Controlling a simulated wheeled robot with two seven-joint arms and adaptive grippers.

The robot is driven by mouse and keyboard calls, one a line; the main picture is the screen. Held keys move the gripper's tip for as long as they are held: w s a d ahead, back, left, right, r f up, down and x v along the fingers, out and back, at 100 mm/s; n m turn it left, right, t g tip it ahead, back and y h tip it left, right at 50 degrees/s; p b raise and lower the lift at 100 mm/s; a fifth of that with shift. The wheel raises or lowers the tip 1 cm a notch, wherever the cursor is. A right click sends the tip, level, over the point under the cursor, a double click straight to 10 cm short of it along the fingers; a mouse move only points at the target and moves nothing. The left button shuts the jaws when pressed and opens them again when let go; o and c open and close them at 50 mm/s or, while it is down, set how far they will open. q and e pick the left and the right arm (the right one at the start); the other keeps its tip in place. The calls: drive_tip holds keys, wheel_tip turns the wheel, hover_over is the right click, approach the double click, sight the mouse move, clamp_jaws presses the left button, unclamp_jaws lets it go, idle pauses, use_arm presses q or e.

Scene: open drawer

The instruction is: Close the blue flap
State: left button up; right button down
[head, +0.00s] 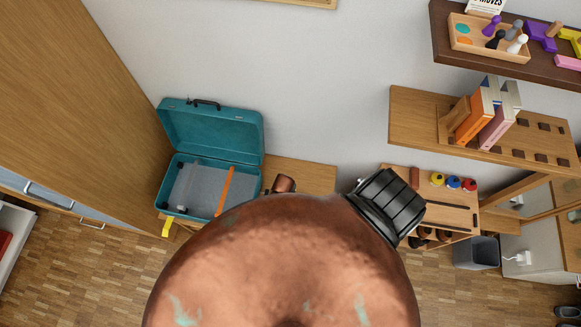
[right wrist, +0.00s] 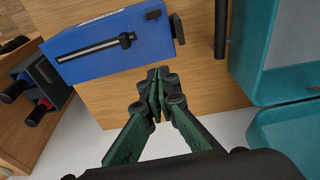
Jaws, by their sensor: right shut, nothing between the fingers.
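In the right wrist view a blue panel (right wrist: 85,68) lies at the upper left over a wooden surface. It has a dark slot and a black knob along it. I cannot tell its angle or whether it is the flap. My right gripper (right wrist: 157,82) is shut and empty, with its dark green fingers together over the wood just below the panel; I cannot tell whether they touch it. In the head view the blue panel and my right gripper are hidden behind my own body. My left gripper is in neither view.
A teal case (head: 212,135) stands open at left in the head view; its edge (right wrist: 255,60) is right of my right gripper. A dark bar (right wrist: 220,30) lies between. Wooden shelves (head: 410,100) with several objects and a grey bin (head: 477,252) are at right.

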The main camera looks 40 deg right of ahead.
drive_tip(key=shift+s+a+f+t+h, duration=0.2)
drive_tip(key=shift+s+a+h, duration=0.05)
drive_tip(key=shift+s+a, duration=0.15)
drive_tip(key=shift+s+a+f+t+h, duration=0.15)
drive_tip(key=shift+s+a+t+h, duration=0.1)
drive_tip(key=shift+s+a, duration=0.1)
drive_tip(key=shift+s+a+f+b, duration=0.35)
drive_tip(key=shift+s+a+f, duration=0.15)
drive_tip(key=shift+a, duration=0.1)
drive_tip(key=shift+s+a+f+b, duration=0.75)
drive_tip(key=shift+s+a+f, duration=0.1)
drive_tip(key=shift+f, duration=0.2)
drive_tip(key=shift+r+p, duration=0.75)
drive_tip(key=shift+f, duration=0.15)
